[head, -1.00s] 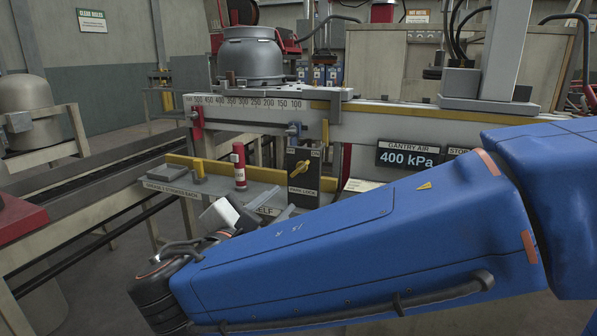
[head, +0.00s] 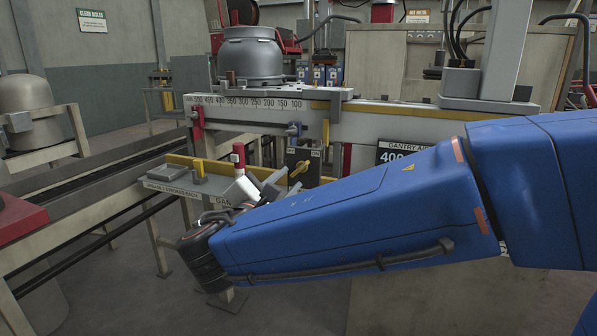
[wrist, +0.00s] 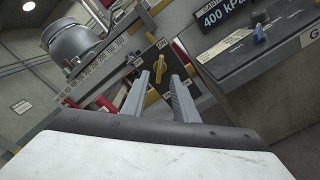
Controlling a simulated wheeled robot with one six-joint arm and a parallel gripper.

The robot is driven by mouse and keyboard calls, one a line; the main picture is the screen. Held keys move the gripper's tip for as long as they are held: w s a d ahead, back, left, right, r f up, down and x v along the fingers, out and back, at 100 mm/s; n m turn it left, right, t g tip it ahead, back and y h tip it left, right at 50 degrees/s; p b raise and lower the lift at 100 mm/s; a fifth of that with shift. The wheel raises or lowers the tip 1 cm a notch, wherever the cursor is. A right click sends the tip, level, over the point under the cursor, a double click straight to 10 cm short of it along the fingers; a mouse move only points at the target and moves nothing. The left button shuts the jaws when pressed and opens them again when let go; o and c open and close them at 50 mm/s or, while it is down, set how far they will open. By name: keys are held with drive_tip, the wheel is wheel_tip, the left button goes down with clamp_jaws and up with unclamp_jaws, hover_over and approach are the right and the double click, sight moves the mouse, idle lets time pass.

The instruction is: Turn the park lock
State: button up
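The park lock is a yellow knob (head: 299,171) on a dark plate (head: 299,156) at the front of the gantry rail. An "ON" label shows at the plate's upper right; my arm hides its lower part in the head view. In the wrist view the yellow knob (wrist: 160,69) stands beyond and between my fingers, its long handle close to upright in that tilted picture. My gripper (wrist: 157,88) is open with nothing between its fingers. It also shows in the head view (head: 277,182), left of the knob and apart from it.
The scaled rail (head: 250,103) runs above the knob and carries a grey cylinder (head: 251,58). A gauge display (head: 393,153) is partly behind my arm.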

sight(300, 170)
drive_tip(key=shift+x, duration=3.8)
drive_tip(key=shift+c, duration=0.7)
drive_tip(key=shift+f, duration=0.1)
clamp_jaws()
